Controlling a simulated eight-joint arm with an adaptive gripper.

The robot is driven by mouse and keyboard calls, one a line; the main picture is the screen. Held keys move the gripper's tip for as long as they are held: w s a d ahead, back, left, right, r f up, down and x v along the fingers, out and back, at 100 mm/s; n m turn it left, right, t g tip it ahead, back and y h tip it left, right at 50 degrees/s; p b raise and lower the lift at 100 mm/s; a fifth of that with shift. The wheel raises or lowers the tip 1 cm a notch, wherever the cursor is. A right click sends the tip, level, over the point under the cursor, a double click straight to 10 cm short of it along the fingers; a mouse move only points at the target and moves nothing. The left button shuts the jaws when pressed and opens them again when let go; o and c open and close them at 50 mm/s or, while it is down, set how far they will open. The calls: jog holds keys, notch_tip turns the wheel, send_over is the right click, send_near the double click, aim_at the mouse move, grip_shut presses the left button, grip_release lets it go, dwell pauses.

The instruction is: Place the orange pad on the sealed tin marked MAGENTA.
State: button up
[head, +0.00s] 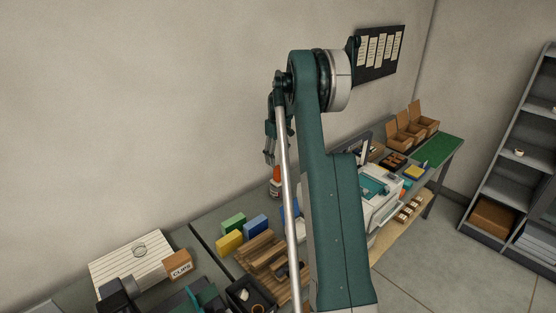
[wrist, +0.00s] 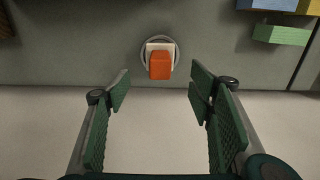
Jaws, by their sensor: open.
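An orange block-like piece (wrist: 160,66), which looks like the orange pad, sits on a pale square base inside a grey ring in the wrist view. In the head view its orange top (head: 276,172) shows above a small upright body with a pale band, just left of my arm's rod. My gripper (head: 269,157) hangs above and slightly left of it, pointing down. In the wrist view my gripper (wrist: 160,79) is open and empty, its fingers on either side, short of the orange piece. I can read no MAGENTA marking, so I cannot tell which thing is that tin.
Green (head: 233,222), blue (head: 256,225) and yellow (head: 229,241) blocks stand nearby, beside a wooden rack (head: 262,257). A CLIPS box (head: 179,266) lies at the left. My arm hides part of the bench. Open brown boxes (head: 411,129) stand at the far right.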

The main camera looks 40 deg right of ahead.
dwell(0.4)
jog(key=s+a+r+t+h, duration=0.1)
jog(key=s+a+r, duration=0.3)
jog(key=a+r, duration=0.7)
jog(key=s+a+r+t, duration=0.1)
jog(key=s+a+r, duration=0.2)
jog(key=a+r, duration=0.75)
jog(key=s+a+r+t, duration=0.1)
jog(key=s+a, duration=0.5)
jog(key=a, duration=0.3)
jog(key=s+a+r+t, duration=0.1)
jog(key=s+a, duration=0.5)
jog(key=a, duration=0.4)
jog(key=s+a+f+t, duration=0.1)
jog(key=s+a+f, duration=0.2)
jog(key=s+a, duration=0.4)
jog(key=s+a+f+t+y, duration=0.1)
jog(key=s+a+f+t, duration=0.1)
jog(key=s+a, duration=0.6)
jog(key=s+f, duration=0.1)
jog(key=s, duration=0.6)
jog(key=shift+s+a+f, duration=0.15)
jog(key=shift+a+f, duration=0.05)
jog(key=shift+f, duration=0.05)
